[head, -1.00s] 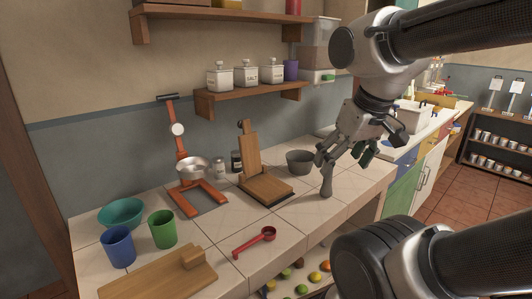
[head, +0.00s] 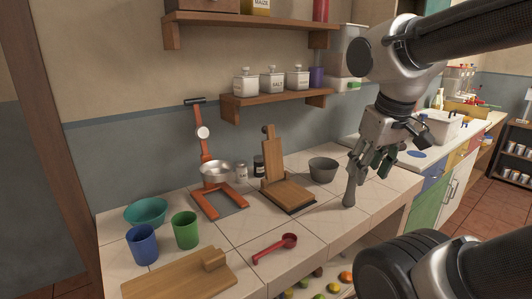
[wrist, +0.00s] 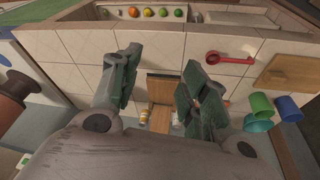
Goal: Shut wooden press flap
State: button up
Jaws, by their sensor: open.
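The wooden press (head: 293,195) stands on the tiled counter, with its flat board base on a dark plate. Its flap (head: 273,158) stands raised, nearly upright, at the back of the base. In the wrist view the press flap (wrist: 160,119) shows between my fingers, farther down the picture than the base (wrist: 163,88). My gripper (head: 370,163) is in the air to the right of the press, apart from it. In the wrist view my gripper (wrist: 160,88) has its green-padded fingers spread, with nothing held between them.
An orange stand with a metal pan (head: 215,172) is left. A red scoop (head: 275,247) and a cutting board (head: 180,279) lie in front. A shelf (head: 278,104) hangs above.

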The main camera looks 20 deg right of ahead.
jog(key=w, duration=0.1)
jog(key=w+d+g+h, duration=0.1)
jog(key=w+g+h, duration=0.1)
jog(key=w, duration=0.1)
jog(key=shift+d+r+n, duration=0.25)
jog(key=shift+d+n, duration=0.1)
jog(key=shift+n, duration=0.05)
jog(key=c, duration=0.6)
jog(key=w+h, duration=0.1)
jog(key=w, duration=0.1)
jog(key=w+h, duration=0.1)
jog(key=w, duration=0.1)
jog(key=w+r+n+g+h, duration=0.1)
jog(key=w, duration=0.1)
jog(key=shift+d, duration=0.2)
grip_shut()
jog(key=w+a+n+t+h, duration=0.15)
jog(key=w+a+h, duration=0.35)
jog(key=w, duration=0.6)
jog(key=w+a+f+n+t+h, duration=0.35)
jog(key=w+a+n+t, duration=0.35)
jog(key=w+a, duration=1)
jog(key=w+d+f+m+t, duration=0.1)
jog(key=w+d, duration=0.3)
jog(key=d, duration=0.2)
